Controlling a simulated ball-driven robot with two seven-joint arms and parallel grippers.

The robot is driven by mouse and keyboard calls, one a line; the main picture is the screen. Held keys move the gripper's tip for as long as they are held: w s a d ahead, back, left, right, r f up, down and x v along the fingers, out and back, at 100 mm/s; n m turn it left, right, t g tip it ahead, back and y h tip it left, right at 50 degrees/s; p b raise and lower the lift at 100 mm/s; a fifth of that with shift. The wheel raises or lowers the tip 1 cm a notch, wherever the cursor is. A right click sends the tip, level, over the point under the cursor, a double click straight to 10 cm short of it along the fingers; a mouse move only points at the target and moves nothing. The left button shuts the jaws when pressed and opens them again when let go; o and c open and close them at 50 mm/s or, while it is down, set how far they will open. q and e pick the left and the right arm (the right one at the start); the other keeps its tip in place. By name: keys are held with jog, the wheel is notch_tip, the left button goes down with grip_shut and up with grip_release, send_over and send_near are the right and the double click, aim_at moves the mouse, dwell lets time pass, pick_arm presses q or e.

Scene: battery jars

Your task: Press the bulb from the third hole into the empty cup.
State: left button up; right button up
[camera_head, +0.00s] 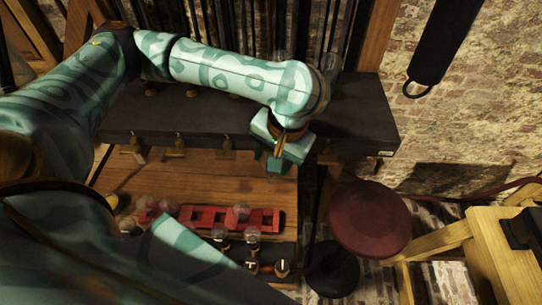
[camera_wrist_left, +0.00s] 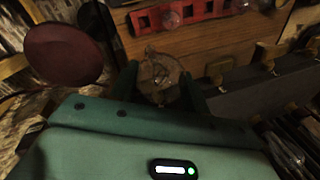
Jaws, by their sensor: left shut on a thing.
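My left gripper (camera_head: 278,162) hangs above the wooden bench top, behind the red rack. In the left wrist view its fingers (camera_wrist_left: 160,90) are shut on a clear glass bulb (camera_wrist_left: 160,72). In the head view that bulb is hidden or too dark to make out. The red rack with holes (camera_head: 192,216) lies on the bench and also shows in the left wrist view (camera_wrist_left: 205,10). Another clear bulb (camera_head: 240,212) sits in the rack. In front of it is a dark row of holders with bulbs (camera_head: 253,236). I cannot tell which cup is empty. My right gripper is not in view.
A dark shelf (camera_head: 355,120) with brass fittings (camera_head: 178,145) runs behind the bench. A round dark-red stool seat (camera_head: 370,220) stands at the right. More clear bulbs (camera_head: 168,206) are at the rack's left. Bare wood (camera_head: 200,185) lies between shelf and rack.

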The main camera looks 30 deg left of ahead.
pick_arm(q)
jog(key=w+a+r+m+p, duration=0.3)
jog(key=w+a+r+p, duration=0.45)
jog(key=r+p, duration=0.6)
jog(key=w+a+r+m+t+h+p, duration=0.1)
jog(key=w+a+m+p, duration=0.25)
jog(key=a+m, duration=0.35)
jog(key=w+a+r+m+t+h+p, duration=0.1)
jog(key=w+a+m+t+p, duration=0.1)
jog(key=w+a+m, duration=0.35)
jog(key=shift+m, duration=0.85)
jog(key=f+b, duration=0.1)
jog(key=s+f+b, duration=0.1)
jog(key=f, duration=0.1)
jog(key=a+f+b, duration=0.1)
jog(key=shift+s+a+f, duration=0.1)
jog(key=shift+s+f, duration=0.2)
jog(key=shift+f, duration=0.1)
jog(key=shift+p, duration=0.65)
